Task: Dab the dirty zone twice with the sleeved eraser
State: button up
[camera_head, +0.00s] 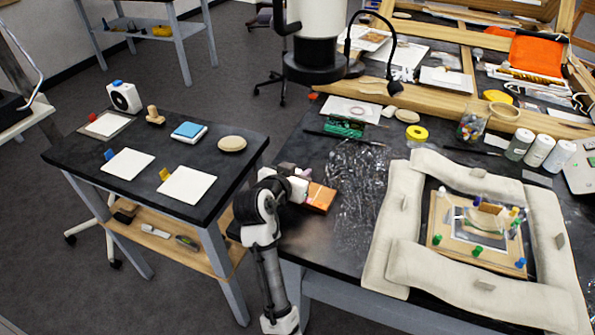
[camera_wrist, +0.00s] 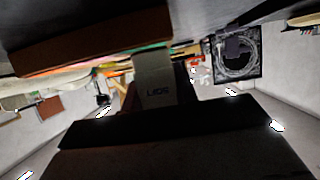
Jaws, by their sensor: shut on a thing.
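My gripper (camera_head: 303,188) is over the left part of the dark worktable, left of the padded work area. In the wrist view, a pale grey-white block (camera_wrist: 154,82) with the printed word "SOFT" sits between the dark jaws; it appears to be the sleeved eraser. The gripper is shut on it. In the head view the eraser is hard to make out. The gilt fragment (camera_head: 482,220) lies on a wooden board (camera_head: 437,238) with coloured pins, well to the right of my gripper. The dirty zone cannot be told apart at this size.
Beige padded bolsters (camera_head: 377,240) ring the board. Crumpled clear film (camera_head: 357,180) lies between it and my gripper. An orange-brown block (camera_head: 320,197) shows beside the gripper. White jars (camera_head: 540,150) and a lamp (camera_head: 393,87) stand behind. A side table (camera_head: 150,200) holds white cards.

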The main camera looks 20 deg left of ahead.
notch_tip(320, 180, up, 7)
jog(key=p, duration=0.5)
jog(key=shift+f, duration=0.1)
